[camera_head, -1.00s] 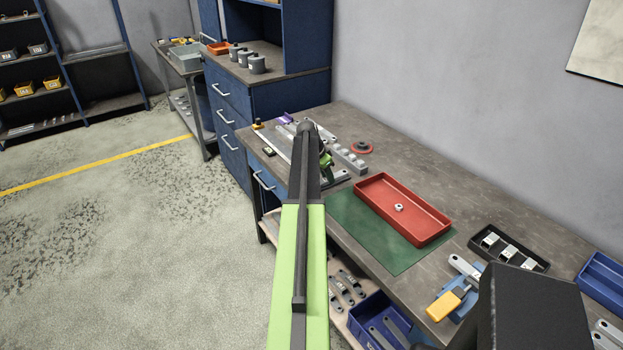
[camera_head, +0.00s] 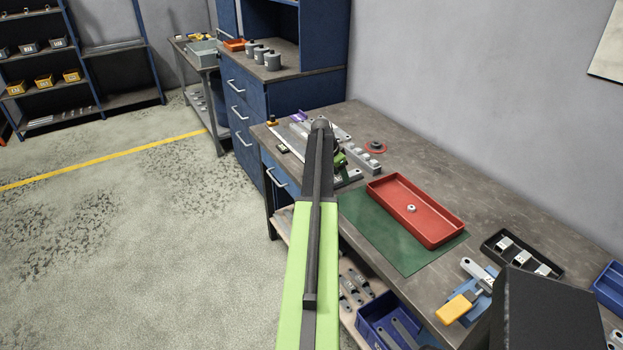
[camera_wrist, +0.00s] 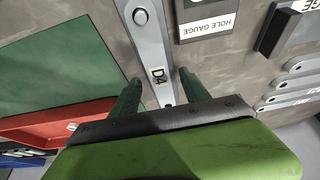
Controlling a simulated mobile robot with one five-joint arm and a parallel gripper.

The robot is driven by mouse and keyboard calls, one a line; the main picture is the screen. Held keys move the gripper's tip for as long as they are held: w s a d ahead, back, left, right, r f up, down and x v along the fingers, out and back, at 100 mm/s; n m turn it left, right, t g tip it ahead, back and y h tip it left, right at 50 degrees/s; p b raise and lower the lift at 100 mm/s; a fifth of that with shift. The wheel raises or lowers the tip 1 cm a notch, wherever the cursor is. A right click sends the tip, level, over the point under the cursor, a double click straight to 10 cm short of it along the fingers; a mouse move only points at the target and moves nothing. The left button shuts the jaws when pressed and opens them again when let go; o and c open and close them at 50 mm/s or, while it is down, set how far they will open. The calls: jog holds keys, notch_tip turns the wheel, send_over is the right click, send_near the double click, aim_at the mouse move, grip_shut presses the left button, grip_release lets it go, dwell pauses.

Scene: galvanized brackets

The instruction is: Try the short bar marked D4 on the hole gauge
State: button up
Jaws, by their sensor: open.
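The short bar marked D4 (camera_wrist: 158,52) is a grey metal strip with a white label and a pale round spot at its far end, either a hole or a peg. In the wrist view my gripper (camera_wrist: 160,92) is open, with one dark green finger on each side of the bar near the label. I cannot tell whether the fingers touch it. The hole gauge (camera_wrist: 206,6) shows in part, with its "HOLE GAUGE" label right of the bar. In the head view my gripper (camera_head: 340,160) is over the bench, largely behind my arm, which hides the bar.
A red tray (camera_head: 440,236) with a small metal part stands on a green mat (camera_head: 375,225). A black tray (camera_head: 520,257) is farther right. The bench's back middle is clear.

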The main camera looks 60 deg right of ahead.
jog(key=p+v, duration=1.5)
jog(key=v, duration=0.2)
jog(key=shift+a+p, duration=0.2)
jog(key=shift+p, duration=0.2)
jog(key=shift+r, duration=0.1)
